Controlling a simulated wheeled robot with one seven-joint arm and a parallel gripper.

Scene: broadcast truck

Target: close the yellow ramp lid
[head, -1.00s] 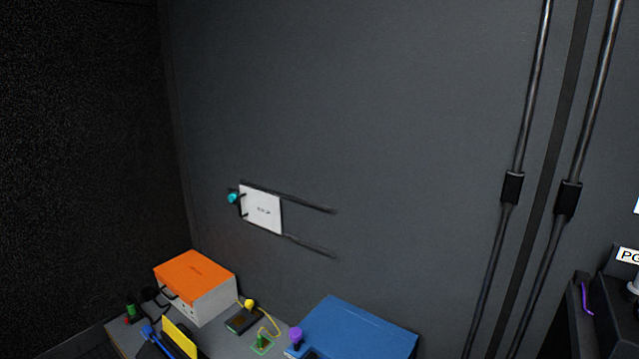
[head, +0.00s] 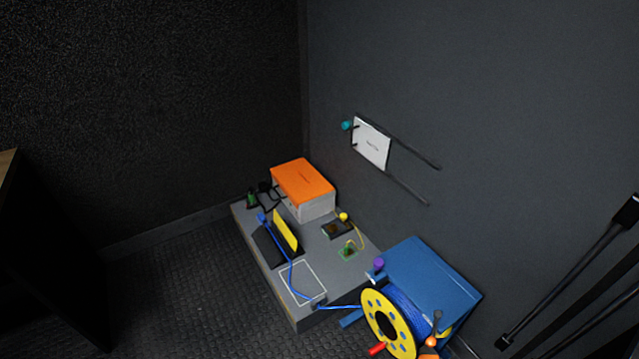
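The yellow ramp lid (head: 286,231) stands raised and tilted along the top of a dark cable ramp (head: 268,246) on the grey platform. A blue cable (head: 291,270) runs from a blue plug at the ramp's far end, across or beside the ramp, and on toward the reel. At this distance I cannot tell whether the cable lies inside the ramp's channel. My gripper is not in view.
The grey platform (head: 300,312) also holds an orange-topped box (head: 303,181) and a white outlined rectangle (head: 303,283). A blue case (head: 432,273) with a yellow cable reel (head: 372,302) stands at right. A white panel (head: 371,143) is on the wall. Dark floor (head: 175,290) at left is clear.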

